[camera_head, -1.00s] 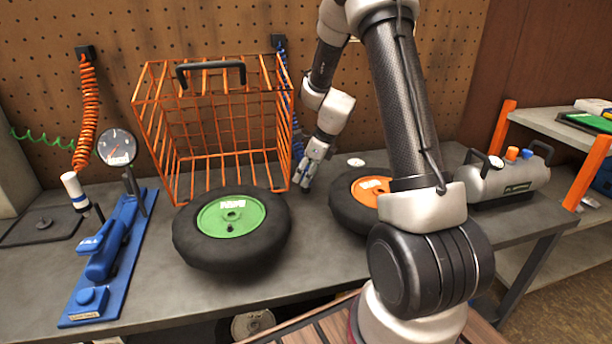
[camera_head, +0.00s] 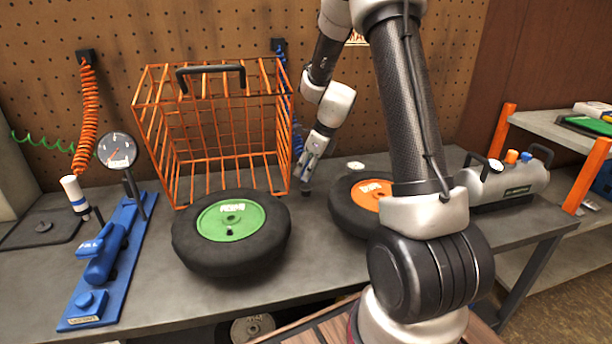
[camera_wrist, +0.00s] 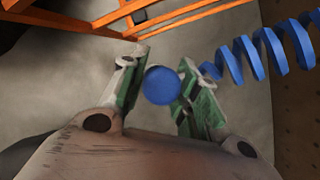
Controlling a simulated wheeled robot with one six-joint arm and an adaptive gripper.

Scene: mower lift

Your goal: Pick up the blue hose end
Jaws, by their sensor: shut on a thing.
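The blue hose is a coil that hangs from a dark bracket on the pegboard, partly behind the orange wire basket, in the head view (camera_head: 297,140). Its coils also show at the upper right of the wrist view (camera_wrist: 262,55). The blue hose end (camera_wrist: 163,86) shows as a round blue end between the green-padded fingers. My gripper (camera_wrist: 160,88) is shut on it. In the head view my gripper (camera_head: 304,172) is small, just right of the basket and above the bench, with a dark piece below its fingertips.
The orange wire basket (camera_head: 214,100) stands close left of my gripper. The green-hubbed wheel (camera_head: 232,228) lies in front of it, and the orange-hubbed wheel (camera_head: 350,205) lies to the right. A grey tank (camera_head: 508,187) stands farther right. Pegboard rises close behind.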

